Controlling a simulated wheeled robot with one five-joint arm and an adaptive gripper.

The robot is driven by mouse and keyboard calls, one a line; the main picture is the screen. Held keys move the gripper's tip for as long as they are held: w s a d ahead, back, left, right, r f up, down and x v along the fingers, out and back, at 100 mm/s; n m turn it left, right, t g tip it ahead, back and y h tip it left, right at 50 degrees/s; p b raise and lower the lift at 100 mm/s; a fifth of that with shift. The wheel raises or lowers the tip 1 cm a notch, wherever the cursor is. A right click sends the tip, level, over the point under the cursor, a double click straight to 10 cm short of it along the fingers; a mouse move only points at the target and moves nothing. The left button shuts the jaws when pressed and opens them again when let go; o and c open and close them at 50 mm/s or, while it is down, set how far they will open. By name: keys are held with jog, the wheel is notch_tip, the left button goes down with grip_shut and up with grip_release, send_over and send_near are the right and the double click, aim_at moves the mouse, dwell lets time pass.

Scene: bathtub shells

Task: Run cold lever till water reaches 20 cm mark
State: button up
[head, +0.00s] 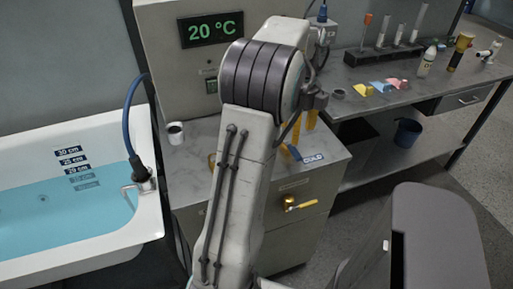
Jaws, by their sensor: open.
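The white bathtub (140,245) stands at the left with blue water (60,215) in it. The depth marks (72,160) for 30, 25 and 20 cm show clear; the lower labels look tinted under the water. The surface lies close to the 20 cm label. A blue label reading COLD (312,158) sits on the grey cabinet, with the yellow cold lever (291,151) beside it, partly behind my arm. My gripper (304,122) is largely hidden behind my arm; its yellow fingers seem to show apart above that lever. Contact cannot be told.
A display (211,29) reads 20 °C. A blue hose (127,110) ends at the tub rim. A white cup (175,133) stands on the cabinet top. A brass valve (290,204) juts from the cabinet front. A bench (400,98) with tubes and bottles stands right; a bucket (407,131) sits beneath.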

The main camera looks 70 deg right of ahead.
aim_at(294, 152)
jog(key=shift+s+a+f+b, duration=0.1)
jog(key=shift+f+b, duration=0.2)
jog(key=shift+f, duration=3.75)
jog(key=shift+c, duration=0.3)
grip_shut()
